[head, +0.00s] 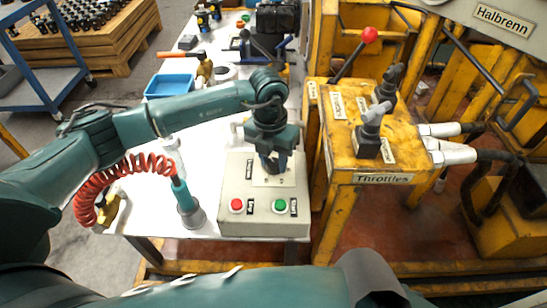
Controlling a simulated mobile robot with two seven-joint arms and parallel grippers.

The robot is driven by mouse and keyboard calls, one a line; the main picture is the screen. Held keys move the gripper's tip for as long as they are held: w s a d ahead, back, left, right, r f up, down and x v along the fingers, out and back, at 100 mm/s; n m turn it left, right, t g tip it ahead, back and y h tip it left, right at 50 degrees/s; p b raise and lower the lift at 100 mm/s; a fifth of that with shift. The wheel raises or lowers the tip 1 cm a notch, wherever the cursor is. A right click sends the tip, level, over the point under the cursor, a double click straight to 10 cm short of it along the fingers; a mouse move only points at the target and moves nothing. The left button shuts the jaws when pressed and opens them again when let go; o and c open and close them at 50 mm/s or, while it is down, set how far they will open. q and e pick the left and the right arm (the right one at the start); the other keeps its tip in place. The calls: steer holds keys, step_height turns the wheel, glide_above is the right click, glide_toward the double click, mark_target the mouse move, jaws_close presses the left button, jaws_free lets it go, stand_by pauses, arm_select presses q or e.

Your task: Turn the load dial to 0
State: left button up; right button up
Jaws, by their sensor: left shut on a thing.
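A pale grey control box (262,221) stands on the white table. It carries a red button (237,205) and a green button (280,206) on its front part. My left gripper (271,168) points down at the upper part of this box, above the buttons. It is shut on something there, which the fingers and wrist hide. I take this to be the dial, but its pointer and scale cannot be read. My right gripper is not in view.
A yellow stand (345,160) marked Throttles, with levers on top, stands right of the box. A red-knobbed lever (369,35) rises behind it. A coiled red hose (110,180) and a blue tray (170,86) are at left.

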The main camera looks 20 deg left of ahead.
mark_target(271, 161)
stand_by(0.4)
arm_select(q)
steer(key=o, duration=1)
steer(key=shift+c, duration=0.2)
step_height(271, 161, up, 13)
steer(key=shift+a, duration=0.35)
